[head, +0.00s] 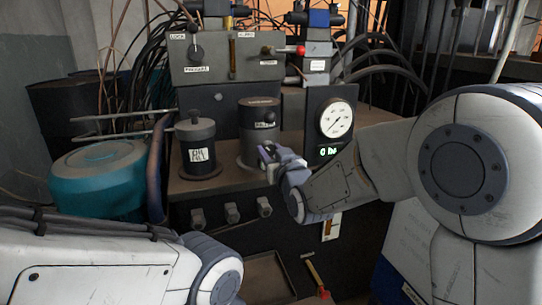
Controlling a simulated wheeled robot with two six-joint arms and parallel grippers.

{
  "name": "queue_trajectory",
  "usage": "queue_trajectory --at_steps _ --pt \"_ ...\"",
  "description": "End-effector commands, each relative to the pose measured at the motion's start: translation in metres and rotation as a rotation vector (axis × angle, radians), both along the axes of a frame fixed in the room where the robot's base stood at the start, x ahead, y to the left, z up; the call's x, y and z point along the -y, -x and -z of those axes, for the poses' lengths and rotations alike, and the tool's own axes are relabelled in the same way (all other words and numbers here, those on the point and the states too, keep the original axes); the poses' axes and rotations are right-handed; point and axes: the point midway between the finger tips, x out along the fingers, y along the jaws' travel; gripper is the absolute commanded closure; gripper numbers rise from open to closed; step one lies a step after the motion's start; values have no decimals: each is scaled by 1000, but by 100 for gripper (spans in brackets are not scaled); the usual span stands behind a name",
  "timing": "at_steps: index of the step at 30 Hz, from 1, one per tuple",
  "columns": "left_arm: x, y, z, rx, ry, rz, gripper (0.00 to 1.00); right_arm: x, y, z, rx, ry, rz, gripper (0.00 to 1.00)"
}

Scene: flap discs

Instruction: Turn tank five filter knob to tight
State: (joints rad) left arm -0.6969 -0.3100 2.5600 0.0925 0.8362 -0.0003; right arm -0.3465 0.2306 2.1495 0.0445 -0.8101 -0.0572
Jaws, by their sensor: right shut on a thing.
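A grey cylindrical tank (252,140) stands on the machine's ledge, with a small dark knob (270,117) and a label on its upper front. My right gripper (266,153) is in front of this tank's lower right side, below the dark knob. It is shut on a small part that its fingers mostly hide; I cannot read which knob it is. A darker tank (198,150) with a white label and a top handle stands to the left. My left arm comes in at the lower left; its gripper is out of view.
A control box (212,70) with knobs and a red-tipped lever (299,50) sits above the tanks. A round gauge (336,119) and a green display (328,151) are right of the gripper. A teal drum (98,178) stands at left. Several small valves (231,213) line the front below.

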Motion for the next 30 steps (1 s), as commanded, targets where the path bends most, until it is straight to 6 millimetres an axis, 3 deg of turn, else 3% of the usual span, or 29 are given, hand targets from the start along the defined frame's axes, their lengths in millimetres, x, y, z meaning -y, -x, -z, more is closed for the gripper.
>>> queue_trajectory --at_steps 18,30 --pt "0 0 26 0 0 0 100 1 0 2 -174 -535 1 100" --pt "0 0 33 0 0 0 100 2 0 1 -241 -743 1 100"
